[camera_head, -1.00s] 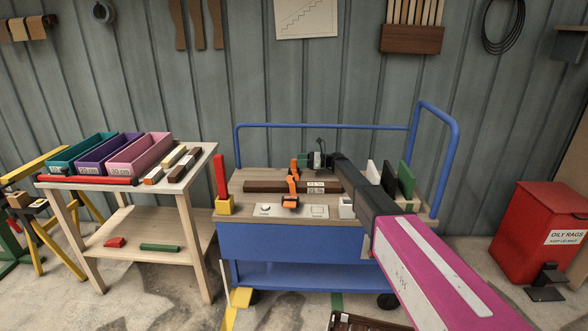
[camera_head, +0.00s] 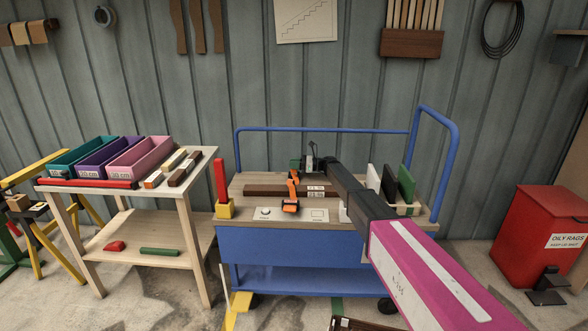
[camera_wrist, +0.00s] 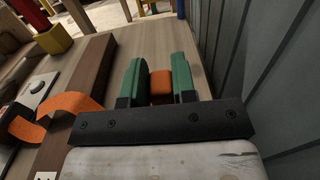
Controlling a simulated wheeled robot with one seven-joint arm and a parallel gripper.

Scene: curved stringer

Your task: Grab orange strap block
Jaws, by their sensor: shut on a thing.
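The orange strap block (camera_wrist: 161,86) shows between the green fingers of my gripper (camera_wrist: 160,78) in the wrist view, with the fingers shut on its two sides. In the head view my gripper (camera_head: 301,163) is at the back of the blue cart's top, behind the dark wooden stringer (camera_head: 265,190), and hides the block. An orange strap with a buckle (camera_head: 291,205) crosses the stringer to the front. The strap also shows at the left of the wrist view (camera_wrist: 60,104).
The blue cart (camera_head: 290,245) has a rail behind and at the right. A yellow holder with a red upright piece (camera_head: 222,190) stands at its left. Black and green panels (camera_head: 405,184) stand at the right. A wooden table (camera_head: 205,160) with coloured bins is left of the cart.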

